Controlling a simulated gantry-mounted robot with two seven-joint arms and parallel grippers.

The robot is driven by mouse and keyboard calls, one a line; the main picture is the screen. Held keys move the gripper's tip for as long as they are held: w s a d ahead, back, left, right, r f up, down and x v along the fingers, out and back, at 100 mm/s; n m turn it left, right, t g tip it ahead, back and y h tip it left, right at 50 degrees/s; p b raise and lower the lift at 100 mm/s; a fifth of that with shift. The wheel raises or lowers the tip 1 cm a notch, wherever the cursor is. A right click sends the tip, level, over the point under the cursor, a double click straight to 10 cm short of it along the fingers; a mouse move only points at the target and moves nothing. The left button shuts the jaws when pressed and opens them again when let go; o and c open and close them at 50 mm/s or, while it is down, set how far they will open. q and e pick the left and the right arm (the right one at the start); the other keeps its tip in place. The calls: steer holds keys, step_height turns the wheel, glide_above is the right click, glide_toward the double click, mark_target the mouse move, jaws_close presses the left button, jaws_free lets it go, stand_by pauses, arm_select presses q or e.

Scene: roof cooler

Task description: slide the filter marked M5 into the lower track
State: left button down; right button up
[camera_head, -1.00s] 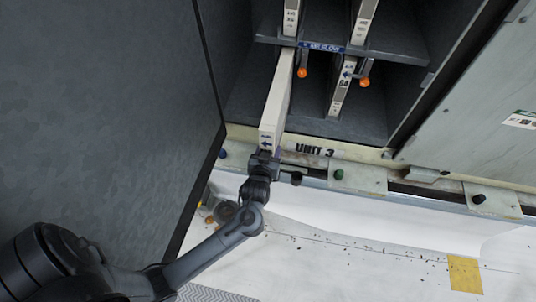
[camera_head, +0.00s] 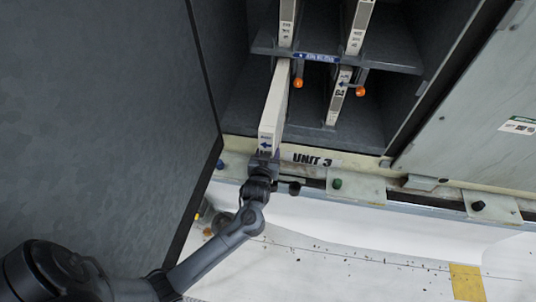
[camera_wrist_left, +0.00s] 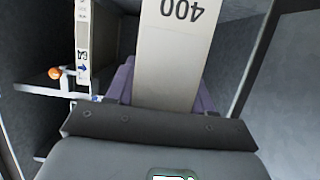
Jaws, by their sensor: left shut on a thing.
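My left gripper (camera_head: 264,162) is shut on the front end of a long pale filter (camera_head: 274,108) with a blue arrow on its end. The filter stands on edge in the lower left bay of the cabinet, below the middle shelf, its front end near the sill. I cannot read an M5 mark on it. In the left wrist view the filter (camera_wrist_left: 175,60) shows an upside-down "400" and sits between the purple fingers (camera_wrist_left: 160,88). The track under it is hidden. My right gripper is not in view.
A filter marked 64 (camera_head: 338,98) stands in the lower right bay. Orange knobs (camera_head: 298,84) hang below the middle shelf (camera_head: 385,57). Two filters stand above it. The sill (camera_head: 355,165) reads UNIT 3. A dark panel (camera_head: 100,120) stands close at left.

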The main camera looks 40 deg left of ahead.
arm_select(q)
steer(key=shift+w+a, duration=0.1)
steer(key=shift+w, duration=0.1)
stand_by(0.6)
steer(key=w+a+b, duration=0.2)
steer(key=w+a, duration=0.2)
steer(key=w, duration=0.3)
steer(key=shift+f+b, duration=0.15)
steer(key=shift+b, duration=0.25)
stand_by(0.8)
steer(key=shift+w+a, duration=0.15)
steer(key=shift+w, duration=0.1)
steer(key=shift+w, duration=0.1)
stand_by(0.4)
